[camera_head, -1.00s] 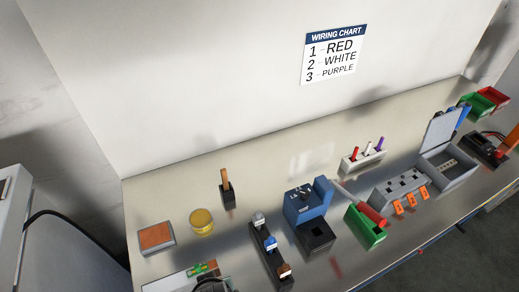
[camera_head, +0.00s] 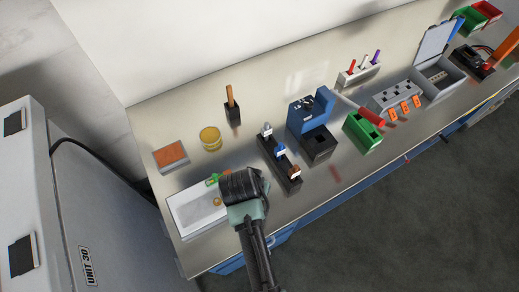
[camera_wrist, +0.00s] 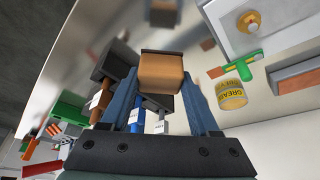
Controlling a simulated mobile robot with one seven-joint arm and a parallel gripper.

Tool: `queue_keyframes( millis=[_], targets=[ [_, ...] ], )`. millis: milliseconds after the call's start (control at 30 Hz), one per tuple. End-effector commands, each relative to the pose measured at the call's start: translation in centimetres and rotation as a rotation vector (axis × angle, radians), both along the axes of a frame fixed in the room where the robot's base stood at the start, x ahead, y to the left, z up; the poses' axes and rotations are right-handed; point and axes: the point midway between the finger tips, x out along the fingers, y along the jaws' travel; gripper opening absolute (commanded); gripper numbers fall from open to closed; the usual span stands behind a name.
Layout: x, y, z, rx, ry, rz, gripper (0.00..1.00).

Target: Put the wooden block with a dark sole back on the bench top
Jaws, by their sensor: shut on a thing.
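The wooden block (camera_wrist: 160,73) with a dark sole is between the two blue fingers of my gripper (camera_wrist: 161,90) in the wrist view. Its dark sole shows as a thin strip along the block's upper edge there. My gripper (camera_head: 243,186) is shut on it. In the head view my gripper is over the front left part of the bench top (camera_head: 180,118), by the right end of a white tray. The block is hidden behind my gripper in that view. I cannot tell how high it is above the bench.
The white tray (camera_head: 190,212) lies left of my gripper. A black rack (camera_head: 287,177) with several tools is right of it. Behind are a yellow grease tub (camera_head: 210,138) and an orange-topped box (camera_head: 171,155). A blue device (camera_head: 310,110) stands further right.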

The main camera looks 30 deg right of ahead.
Motion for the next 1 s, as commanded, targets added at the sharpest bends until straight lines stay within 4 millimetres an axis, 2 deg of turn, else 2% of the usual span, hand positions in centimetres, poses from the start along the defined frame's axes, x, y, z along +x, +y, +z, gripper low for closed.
queue_keyframes(
  millis=[400,867,900,1000],
  targets=[
    [-0.1,0.0,-4.9,0.000,0.003,0.001,0.17],
    [0.0,0.0,-5.8,-0.001,0.000,0.001,0.17],
    [0.0,0.0,-5.8,-0.001,0.000,0.001,0.65],
    [0.0,0.0,-5.7,0.000,0.000,0.001,0.83]
  ],
)
